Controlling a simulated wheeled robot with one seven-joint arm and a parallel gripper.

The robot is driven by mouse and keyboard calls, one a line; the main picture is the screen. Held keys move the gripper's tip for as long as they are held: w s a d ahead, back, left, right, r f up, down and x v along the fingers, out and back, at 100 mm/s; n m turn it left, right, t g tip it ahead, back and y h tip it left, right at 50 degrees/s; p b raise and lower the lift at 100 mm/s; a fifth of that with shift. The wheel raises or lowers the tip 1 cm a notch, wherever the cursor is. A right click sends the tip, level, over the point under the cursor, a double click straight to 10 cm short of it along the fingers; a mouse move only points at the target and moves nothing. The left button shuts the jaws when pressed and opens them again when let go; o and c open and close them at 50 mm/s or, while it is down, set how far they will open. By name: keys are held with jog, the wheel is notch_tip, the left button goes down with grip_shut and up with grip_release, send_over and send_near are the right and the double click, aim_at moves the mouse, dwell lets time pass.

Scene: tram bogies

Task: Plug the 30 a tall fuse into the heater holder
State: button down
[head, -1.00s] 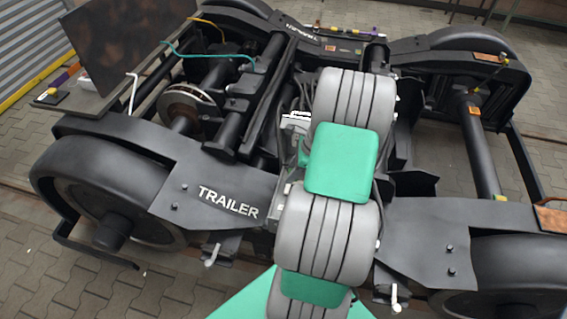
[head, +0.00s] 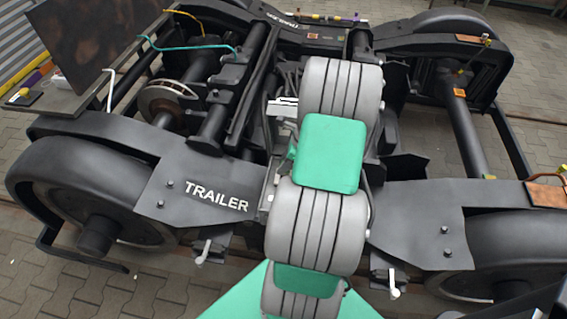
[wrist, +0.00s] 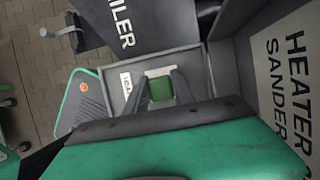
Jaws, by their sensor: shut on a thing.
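In the wrist view my gripper (wrist: 160,82) has its two dark fingers closed on a small green block (wrist: 160,89), which looks like the fuse. Its rating cannot be read. A pale patch shows just behind the fuse, inside a grey box or tray (wrist: 195,58). At the right a pale label plate (wrist: 280,95) reads "HEATER" and "SANDER". The heater holder itself cannot be made out. In the head view my arm hides the gripper and the fuse.
A black bogie frame marked "TRAILER" (head: 216,197) fills the head view, with wheels on both sides. A dark table (head: 62,100) stands at the left with a teal cable (head: 190,47) near it. In the wrist view a green-edged grey panel (wrist: 84,105) lies left of the box.

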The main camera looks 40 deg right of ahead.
jog(key=shift+f+b, duration=1)
jog(key=shift+f, duration=0.4)
jog(key=shift+w+r+p, duration=0.1)
jog(key=shift+p, duration=0.95)
dwell(0.5)
jog(key=shift+a+f, duration=0.1)
jog(key=shift+f, duration=0.5)
dwell(0.4)
jog(key=c, duration=1)
grip_release()
jog(key=shift+o, duration=0.2)
jog(key=shift+r, duration=0.15)
jog(key=v, duration=0.7)
jog(key=shift+r, duration=0.25)
